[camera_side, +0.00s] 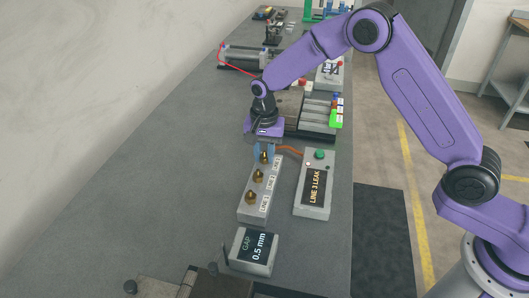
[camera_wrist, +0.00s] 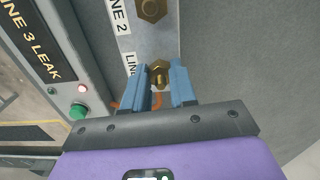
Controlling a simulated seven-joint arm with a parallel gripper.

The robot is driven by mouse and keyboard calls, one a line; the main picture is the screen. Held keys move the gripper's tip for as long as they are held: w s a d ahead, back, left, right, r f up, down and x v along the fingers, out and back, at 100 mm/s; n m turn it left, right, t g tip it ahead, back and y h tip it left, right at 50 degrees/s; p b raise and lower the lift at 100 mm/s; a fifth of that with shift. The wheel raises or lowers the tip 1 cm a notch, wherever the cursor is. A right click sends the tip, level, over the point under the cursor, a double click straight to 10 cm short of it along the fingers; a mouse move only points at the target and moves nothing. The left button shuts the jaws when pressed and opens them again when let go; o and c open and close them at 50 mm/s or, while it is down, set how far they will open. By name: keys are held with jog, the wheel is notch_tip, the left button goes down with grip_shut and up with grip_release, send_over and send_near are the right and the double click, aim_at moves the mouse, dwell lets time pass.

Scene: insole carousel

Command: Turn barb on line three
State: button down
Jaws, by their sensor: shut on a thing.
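A grey manifold block (camera_side: 245,214) carries three brass barbs in a row, labelled by line. My gripper (camera_side: 264,153) points down at the far end of the block, with its blue fingers on either side of the line three barb (camera_side: 264,159). In the wrist view the brass hex of this barb (camera_wrist: 160,70) sits between the two fingertips (camera_wrist: 161,83), and its label is partly covered. The line 2 barb (camera_side: 258,176) and the line 1 barb (camera_side: 250,197) stand free.
An orange hose (camera_side: 289,149) runs between the block's far end and the leak box. A display (camera_side: 253,249) in front reads "GAP 0.5 mm". Other fixtures stand behind my gripper. The bench (camera_side: 150,190) is clear to the left.

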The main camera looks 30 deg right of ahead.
aim_at(265, 152)
jog(key=shift+w+r+m, duration=0.15)
jog(key=shift+r+m, duration=0.05)
jog(key=shift+m, duration=0.3)
jog(key=c, duration=0.9)
grip_release()
jog(key=shift+f, duration=0.1)
notch_tip(265, 152, up, 18)
jog(key=shift+f, duration=0.25)
jog(key=shift+s, duration=0.2)
